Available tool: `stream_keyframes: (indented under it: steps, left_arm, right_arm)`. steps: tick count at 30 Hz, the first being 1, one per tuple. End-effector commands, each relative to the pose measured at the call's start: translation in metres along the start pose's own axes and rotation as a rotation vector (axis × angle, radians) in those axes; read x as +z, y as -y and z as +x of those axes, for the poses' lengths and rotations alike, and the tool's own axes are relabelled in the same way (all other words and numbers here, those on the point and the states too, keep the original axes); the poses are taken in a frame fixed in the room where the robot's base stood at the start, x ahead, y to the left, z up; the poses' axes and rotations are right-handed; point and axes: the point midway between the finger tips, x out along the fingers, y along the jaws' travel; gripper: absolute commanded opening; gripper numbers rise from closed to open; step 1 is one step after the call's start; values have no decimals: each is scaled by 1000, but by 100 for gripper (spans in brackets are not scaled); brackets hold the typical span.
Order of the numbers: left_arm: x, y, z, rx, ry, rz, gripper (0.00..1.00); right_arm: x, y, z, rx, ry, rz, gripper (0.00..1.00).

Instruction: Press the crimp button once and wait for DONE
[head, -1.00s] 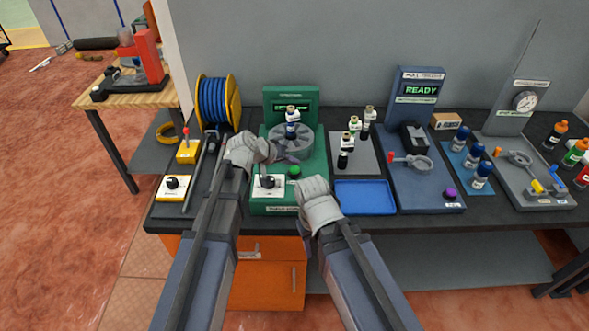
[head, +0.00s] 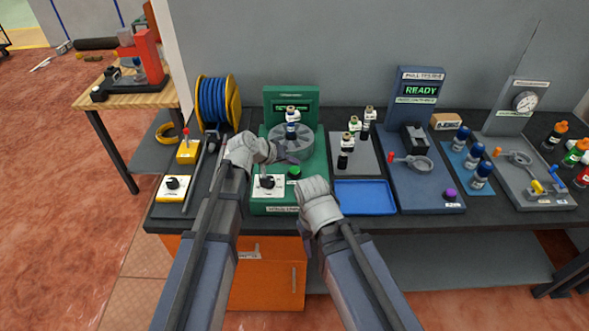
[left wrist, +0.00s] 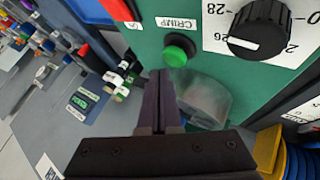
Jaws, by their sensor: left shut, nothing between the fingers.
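The green crimp machine (head: 312,190) stands on the bench with a small dark display (head: 292,107) at its back; I cannot read its text. Its round green button (head: 294,172) is at the front beside a black dial; the left wrist view shows the button (left wrist: 179,49) close up, next to a CRIMP label (left wrist: 175,22). My left gripper (head: 288,160) is shut and empty, just behind the button; its fingertips (left wrist: 160,74) look close to the button but apart from it. My right gripper is hidden behind its own wrist, in front of the machine's right edge.
The black dial (head: 267,181) is left of the button. A blue tray (head: 364,197), a grey pad with several bottles and a blue tester reading READY (head: 421,90) are to the right. A blue wire spool (head: 216,102) is at left.

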Motion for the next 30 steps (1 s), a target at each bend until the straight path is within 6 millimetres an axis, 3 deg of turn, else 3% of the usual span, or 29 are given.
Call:
stream_keyframes:
  steps: [30]
  left_arm:
    - [4, 4, 6, 0, 0, 0, 0]
  right_arm:
    - [0, 1, 8, 0, 0, 0, 50]
